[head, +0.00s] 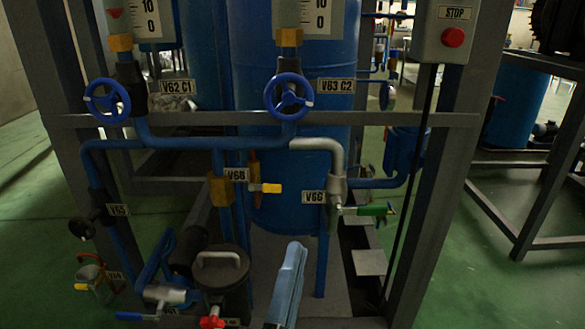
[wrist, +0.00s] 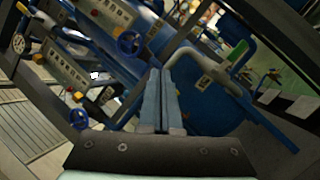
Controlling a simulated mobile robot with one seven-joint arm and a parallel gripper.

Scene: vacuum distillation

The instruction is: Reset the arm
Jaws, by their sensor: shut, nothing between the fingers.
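My gripper (head: 294,258) shows at the bottom middle of the head view, in front of the pipework. Its blue-grey fingers also fill the middle of the wrist view (wrist: 160,75), pressed together with nothing between them. It appears apart from the valves and pipes around it. The frame with the blue tank (head: 292,185) stands beyond it.
Blue handwheels V62 (head: 107,101) and V63 (head: 289,97) sit above. A yellow handle (head: 271,188), green handle (head: 376,210) and red knob (head: 211,321) stick out nearby. A STOP box (head: 444,31) hangs at upper right. Green floor (head: 470,285) is open at right.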

